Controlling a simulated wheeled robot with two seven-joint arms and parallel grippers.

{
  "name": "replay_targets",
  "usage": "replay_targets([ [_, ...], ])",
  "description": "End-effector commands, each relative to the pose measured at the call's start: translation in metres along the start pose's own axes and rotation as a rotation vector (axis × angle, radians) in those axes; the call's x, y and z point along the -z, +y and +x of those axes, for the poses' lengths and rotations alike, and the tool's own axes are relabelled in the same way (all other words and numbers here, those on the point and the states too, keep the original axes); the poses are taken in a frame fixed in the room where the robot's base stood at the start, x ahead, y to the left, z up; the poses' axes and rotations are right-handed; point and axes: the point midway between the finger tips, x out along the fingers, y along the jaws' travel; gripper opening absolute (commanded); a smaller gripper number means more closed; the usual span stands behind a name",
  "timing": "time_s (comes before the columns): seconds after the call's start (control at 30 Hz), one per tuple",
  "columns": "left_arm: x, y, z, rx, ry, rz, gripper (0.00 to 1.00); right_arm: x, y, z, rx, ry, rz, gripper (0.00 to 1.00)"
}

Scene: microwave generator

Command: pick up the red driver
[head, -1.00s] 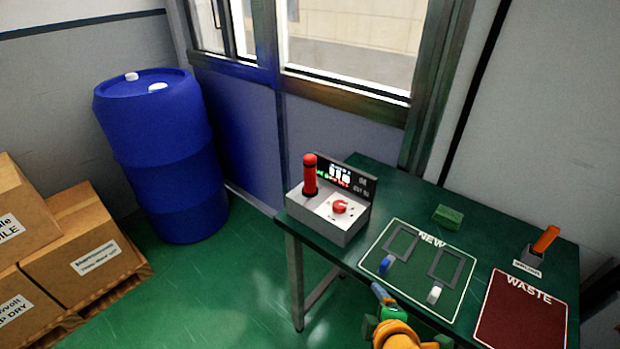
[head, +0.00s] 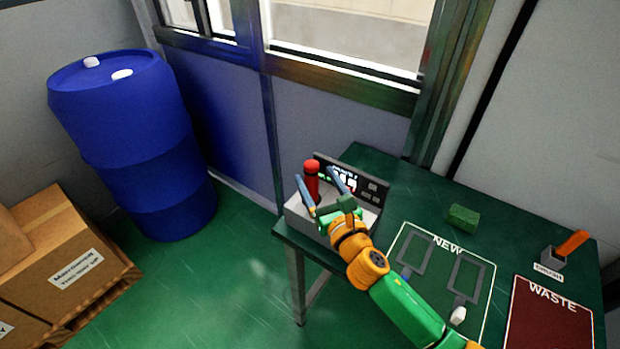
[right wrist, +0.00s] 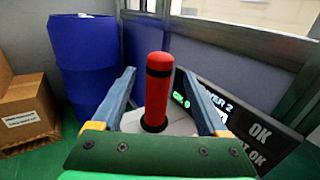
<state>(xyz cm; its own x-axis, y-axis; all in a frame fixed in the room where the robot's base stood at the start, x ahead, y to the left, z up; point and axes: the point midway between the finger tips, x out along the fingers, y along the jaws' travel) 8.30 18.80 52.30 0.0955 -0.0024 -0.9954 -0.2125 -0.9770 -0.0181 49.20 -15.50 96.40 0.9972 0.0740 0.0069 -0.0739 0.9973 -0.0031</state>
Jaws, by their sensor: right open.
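The red driver (head: 312,178) stands upright in the grey box-shaped station (head: 299,215) at the table's left end. In the right wrist view the red driver (right wrist: 159,90) shows its red handle with a black band and a dark base. My right gripper (head: 320,182) is open, with its two blue fingers on either side of the driver. In the right wrist view the open fingers (right wrist: 160,88) stand apart from the handle, with gaps on both sides. The right arm hides part of the station. My left gripper is not in view.
A display panel (head: 372,187) stands behind the driver. The green table (head: 400,175) also holds the NEW mat (head: 420,283), a green block (head: 463,217), an orange-handled tool (head: 573,243) in a holder and the WASTE mat (head: 550,320). A blue barrel (head: 130,150) and boxes (head: 70,250) stand on the left.

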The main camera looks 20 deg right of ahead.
Motion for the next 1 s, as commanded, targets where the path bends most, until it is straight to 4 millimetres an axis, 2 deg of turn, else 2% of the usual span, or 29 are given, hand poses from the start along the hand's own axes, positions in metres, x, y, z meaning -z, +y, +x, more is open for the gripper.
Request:
replay_targets([
  [0.03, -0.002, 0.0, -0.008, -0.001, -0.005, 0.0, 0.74, -0.009, 0.001, 0.01, 0.001, -0.002, 0.003, 0.77],
  [0.13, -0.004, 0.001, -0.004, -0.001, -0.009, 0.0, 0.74, -0.004, 0.0, 0.026, 0.002, 0.0, 0.002, 0.77],
  [0.37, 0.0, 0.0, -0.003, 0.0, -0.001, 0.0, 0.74, -0.003, 0.0, 0.03, 0.001, 0.001, 0.003, 0.77],
  [0.47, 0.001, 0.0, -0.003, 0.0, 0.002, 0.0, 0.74, -0.003, 0.0, 0.03, 0.001, 0.002, 0.003, 0.55],
  [0.67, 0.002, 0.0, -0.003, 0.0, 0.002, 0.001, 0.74, -0.003, 0.0, 0.03, 0.001, 0.001, 0.004, 0.01],
  [0.93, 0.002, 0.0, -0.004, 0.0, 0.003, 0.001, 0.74, -0.004, 0.0, 0.03, 0.001, -0.001, 0.004, 0.0],
  [1.0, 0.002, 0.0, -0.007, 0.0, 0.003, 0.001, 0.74, -0.01, 0.0, 0.03, 0.0, -0.003, 0.003, 0.0],
])
